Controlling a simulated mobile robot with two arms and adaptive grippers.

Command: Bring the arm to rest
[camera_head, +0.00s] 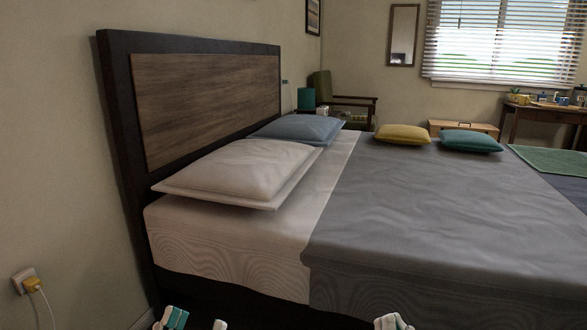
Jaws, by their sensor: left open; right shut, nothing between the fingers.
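My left gripper (195,322) shows at the bottom edge, left of centre, with teal and white parts. It is open, with nothing seen between its fingers. My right gripper (393,322) shows only as a pale tip at the bottom edge, right of centre. It is shut and holds nothing. Both are low in front of the near side of the bed, apart from each other. Most of both grippers and the arms behind them are cut off by the frame's lower edge.
A bed with a grey cover (430,220) fills the middle and right. A white pillow (240,168), a blue pillow (297,130), a yellow cushion (402,134) and a teal cushion (469,141) lie on it. A dark headboard (205,100) stands left. A plugged-in cord (40,292) is at lower left.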

